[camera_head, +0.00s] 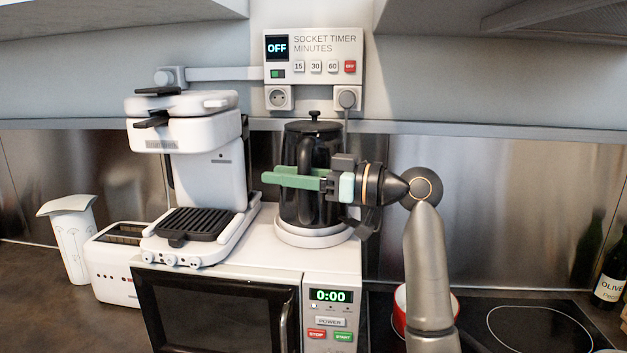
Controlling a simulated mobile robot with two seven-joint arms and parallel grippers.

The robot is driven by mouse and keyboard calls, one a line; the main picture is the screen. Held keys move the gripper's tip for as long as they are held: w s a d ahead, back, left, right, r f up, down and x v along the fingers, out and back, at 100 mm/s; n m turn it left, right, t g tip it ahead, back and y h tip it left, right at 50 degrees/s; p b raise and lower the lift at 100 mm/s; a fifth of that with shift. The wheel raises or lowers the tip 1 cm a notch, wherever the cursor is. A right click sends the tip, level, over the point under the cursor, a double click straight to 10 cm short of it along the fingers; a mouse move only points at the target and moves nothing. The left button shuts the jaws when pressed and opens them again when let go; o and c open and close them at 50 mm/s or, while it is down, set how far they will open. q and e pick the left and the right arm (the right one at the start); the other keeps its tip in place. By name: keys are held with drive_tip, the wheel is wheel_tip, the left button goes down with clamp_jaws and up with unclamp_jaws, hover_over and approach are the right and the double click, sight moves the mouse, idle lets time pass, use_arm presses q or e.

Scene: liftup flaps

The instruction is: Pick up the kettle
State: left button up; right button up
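The kettle (296,206) is black with a knobbed lid and stands upright on a round white base (312,234) on top of the microwave. Its handle (305,155) faces me. My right gripper (268,177) comes in from the right, with its green fingers level across the front of the kettle at handle height. The fingers overlap the handle in this view. I cannot tell whether they touch or grip it, or how far apart they are. The lower handle is partly hidden by the gripper. My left gripper is not in view.
The microwave (332,272) is below. A socket timer (313,55) reading OFF hangs above. A red pot (400,305) sits on the cooktop (545,325) at right. A bottle (608,280) stands at the far right.

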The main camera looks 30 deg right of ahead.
clamp_jaws()
idle(0.9)
drive_tip(key=shift+r, duration=0.1)
